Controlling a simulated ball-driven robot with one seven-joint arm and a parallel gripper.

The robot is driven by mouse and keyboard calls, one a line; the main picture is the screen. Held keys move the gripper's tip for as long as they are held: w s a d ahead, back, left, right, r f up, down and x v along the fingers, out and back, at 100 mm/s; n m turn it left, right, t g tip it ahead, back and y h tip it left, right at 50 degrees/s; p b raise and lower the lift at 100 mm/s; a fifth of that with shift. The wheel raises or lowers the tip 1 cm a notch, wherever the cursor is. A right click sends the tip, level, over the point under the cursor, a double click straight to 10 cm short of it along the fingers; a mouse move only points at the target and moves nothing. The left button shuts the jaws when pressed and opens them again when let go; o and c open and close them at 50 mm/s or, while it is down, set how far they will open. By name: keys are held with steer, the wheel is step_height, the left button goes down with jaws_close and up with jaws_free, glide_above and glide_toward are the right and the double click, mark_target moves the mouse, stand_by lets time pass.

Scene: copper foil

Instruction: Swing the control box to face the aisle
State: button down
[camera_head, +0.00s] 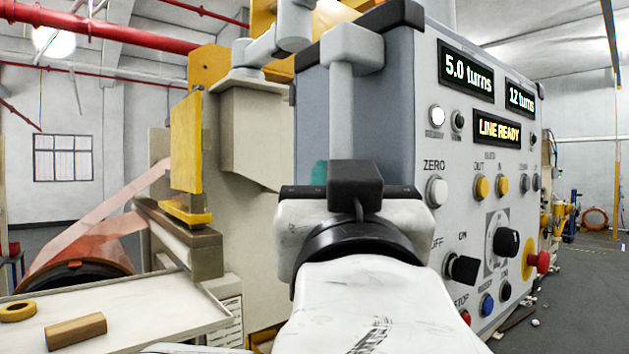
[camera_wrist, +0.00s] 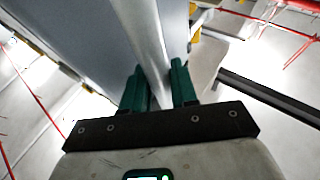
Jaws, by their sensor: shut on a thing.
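The control box (camera_head: 462,215) is a grey cabinet filling the middle and right of the head view. Its button panel is seen at a slant and faces right and toward me. Its displays read 5.0 turns, 12 turns and LINE READY. A light grey upright handle bar (camera_head: 341,115) runs down its left edge from a bracket. My gripper (camera_wrist: 158,88) is shut on this handle, its green fingers on either side of the bar in the wrist view. In the head view my wrist hides the handle's lower end, most of the fingers and the box's lower left.
The aisle floor (camera_head: 585,275) is open at the right, with small debris by the box. A work table (camera_head: 130,320) at the lower left bears a tape roll (camera_head: 17,311) and a wooden block (camera_head: 76,331). Copper foil (camera_head: 100,225) and beige machinery (camera_head: 255,130) stand behind at left.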

steer(key=shift+s+d, duration=0.25)
steer(key=shift+d, duration=0.4)
steer(key=c, duration=1)
jaws_free()
steer(key=shift+d+r, duration=0.1)
steer(key=shift+o, duration=0.2)
